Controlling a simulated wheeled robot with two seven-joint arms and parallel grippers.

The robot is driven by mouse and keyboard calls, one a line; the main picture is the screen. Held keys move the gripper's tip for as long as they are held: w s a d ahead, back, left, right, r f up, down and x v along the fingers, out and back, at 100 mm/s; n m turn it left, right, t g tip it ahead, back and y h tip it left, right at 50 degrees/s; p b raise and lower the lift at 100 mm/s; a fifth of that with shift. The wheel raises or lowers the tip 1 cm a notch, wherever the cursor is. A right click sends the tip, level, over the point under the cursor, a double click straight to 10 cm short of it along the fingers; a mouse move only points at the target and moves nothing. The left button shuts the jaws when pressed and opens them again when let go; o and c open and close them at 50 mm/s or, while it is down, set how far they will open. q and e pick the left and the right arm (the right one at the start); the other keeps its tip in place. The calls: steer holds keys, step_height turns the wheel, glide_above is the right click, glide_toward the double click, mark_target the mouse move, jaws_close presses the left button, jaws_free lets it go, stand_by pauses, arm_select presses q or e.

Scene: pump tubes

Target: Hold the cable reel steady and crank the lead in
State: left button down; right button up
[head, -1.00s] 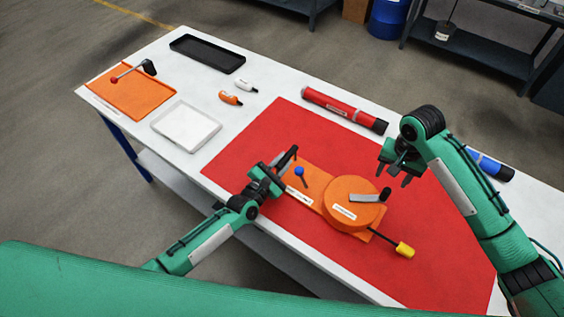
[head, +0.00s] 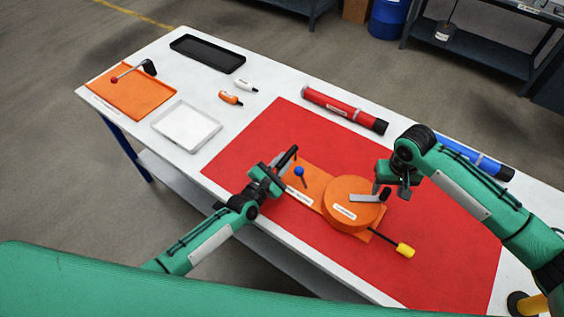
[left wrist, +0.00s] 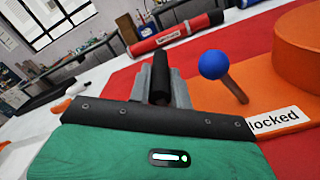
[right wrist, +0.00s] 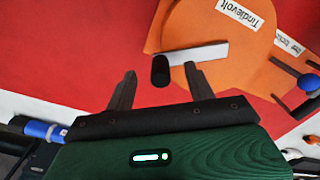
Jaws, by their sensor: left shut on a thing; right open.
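The orange cable reel (head: 352,204) sits on an orange base plate (head: 314,185) on the red mat. Its grey crank arm (head: 365,198) ends in a black knob (right wrist: 160,70). My left gripper (head: 279,165) is shut on the black handle (left wrist: 161,72) at the plate's left end. My right gripper (head: 393,186) is open at the crank; in the right wrist view the knob shows between its spread fingers, but I cannot tell whether they touch it. The lead's yellow end (head: 405,250) lies at the plate's right. A blue-knobbed lever (head: 299,171) stands by a label reading "locked" (left wrist: 274,120).
A red tube (head: 345,110) and a blue tube (head: 478,157) lie along the table's far edge. The red mat (head: 440,230) is clear around the reel.

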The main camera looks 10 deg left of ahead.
steer(key=shift+f, duration=1.55)
steer(key=shift+c, duration=0.3)
steer(key=shift+s+f, duration=0.1)
steer(key=shift+s, duration=0.05)
jaws_close()
